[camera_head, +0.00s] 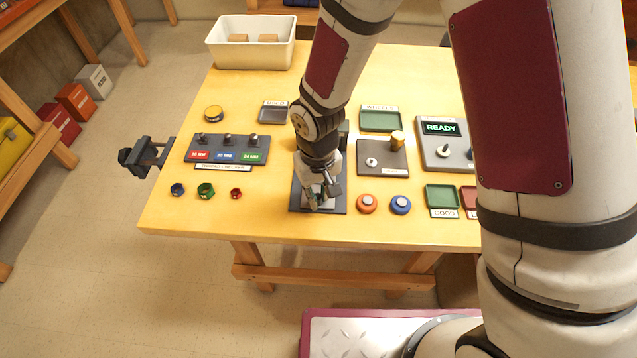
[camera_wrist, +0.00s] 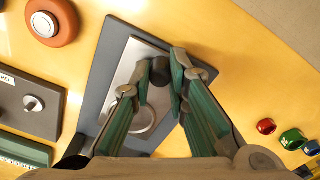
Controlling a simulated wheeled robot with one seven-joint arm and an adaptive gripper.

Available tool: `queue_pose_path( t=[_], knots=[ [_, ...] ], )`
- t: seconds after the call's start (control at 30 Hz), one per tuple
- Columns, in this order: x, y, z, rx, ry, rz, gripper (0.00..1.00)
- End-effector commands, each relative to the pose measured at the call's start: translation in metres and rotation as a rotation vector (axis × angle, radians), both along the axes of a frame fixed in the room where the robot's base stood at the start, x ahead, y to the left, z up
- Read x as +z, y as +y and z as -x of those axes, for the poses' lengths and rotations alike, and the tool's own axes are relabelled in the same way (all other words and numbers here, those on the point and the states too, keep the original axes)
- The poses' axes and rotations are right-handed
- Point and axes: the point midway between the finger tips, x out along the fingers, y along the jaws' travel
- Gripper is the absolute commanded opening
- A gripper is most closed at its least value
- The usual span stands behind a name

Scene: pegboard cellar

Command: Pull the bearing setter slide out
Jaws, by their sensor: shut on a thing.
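The bearing setter (camera_head: 298,202) sits near the front edge of the table, a dark grey base mostly hidden under my gripper in the head view. In the wrist view its base plate (camera_wrist: 104,72) carries a light metal slide (camera_wrist: 127,72) with a round seat (camera_wrist: 144,120). A dark round knob (camera_wrist: 161,72) stands at the slide's end. My gripper (camera_head: 319,204) points down over the setter. In the wrist view my gripper (camera_wrist: 166,76) has its green-padded fingers shut on the knob, one on each side.
An orange button (camera_head: 366,204) and a blue button (camera_head: 400,205) stand right of the setter. Coloured nuts (camera_head: 206,190) lie to its left. A grey panel with a knob (camera_head: 371,171) is behind right.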

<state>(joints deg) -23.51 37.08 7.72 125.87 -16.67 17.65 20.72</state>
Motion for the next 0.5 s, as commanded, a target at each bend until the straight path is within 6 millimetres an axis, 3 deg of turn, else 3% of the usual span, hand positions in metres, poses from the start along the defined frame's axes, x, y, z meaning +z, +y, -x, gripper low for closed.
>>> queue_pose_path(
  t=[0.17,0.2,0.27,0.5],
  knots=[
    [-0.0005,0.0015,0.0054,0.006,0.01,0.002,0.0],
    [-0.0005,0.0016,0.0057,0.006,0.011,0.003,0.22],
    [-0.0005,0.0016,0.0056,0.006,0.011,0.003,0.36],
    [-0.0004,0.0008,0.0037,0.004,0.008,0.002,0.36]
  ],
)
